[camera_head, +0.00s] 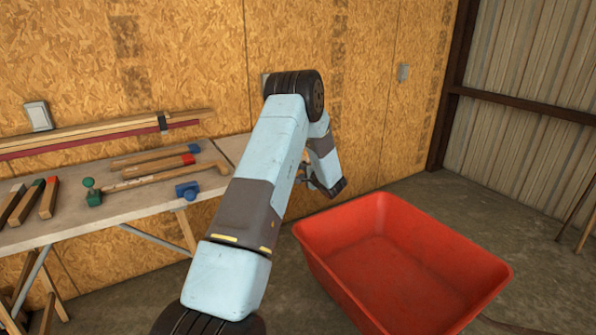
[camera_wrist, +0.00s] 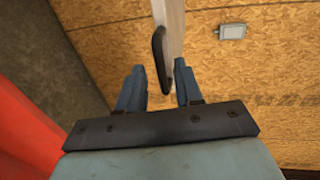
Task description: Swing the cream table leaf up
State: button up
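In the wrist view a pale cream panel, which looks like the table leaf (camera_wrist: 172,22), shows nearly edge-on with a dark rounded strip along its end. My gripper (camera_wrist: 159,66) is open, its two blue-grey fingers on either side of the dark end. A gap shows on the left of that end; the right finger is close to it, and contact cannot be told.
Wooden-handled tools, a blue clamp-like piece (camera_head: 187,190) and a green-knobbed tool (camera_head: 92,192) lie on the table. A red tub (camera_head: 345,235) stands on the floor at the right, close to my arm. A board wall (camera_head: 370,120) is behind.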

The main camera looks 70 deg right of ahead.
jog(key=v, duration=0.8)
jog(key=shift+s+a, duration=0.15)
